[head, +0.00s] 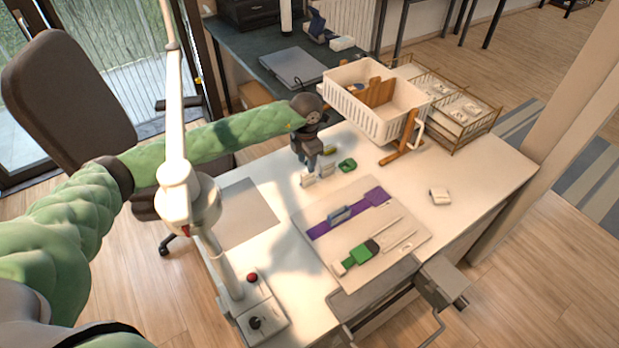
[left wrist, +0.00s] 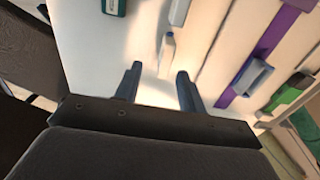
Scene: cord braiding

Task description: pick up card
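My left gripper (head: 311,166) is over the white table, beside two small white pieces. In the left wrist view its two fingers (left wrist: 158,84) are apart with only bare table between them. One white upright piece (head: 308,180) stands just in front of the fingers; it also shows beyond the fingertips in the left wrist view (left wrist: 167,52). A second white piece (head: 327,168) is close by to the right. Either could be the card; I cannot tell which. My right gripper is not in view.
A green object (head: 347,165) lies right of the gripper. A board (head: 405,232) holds a purple strip (head: 325,229), a green tool (head: 358,254) and thin rods. A white basket (head: 352,108) stands at the back. A white post with a lamp-like joint (head: 190,200) rises at the left.

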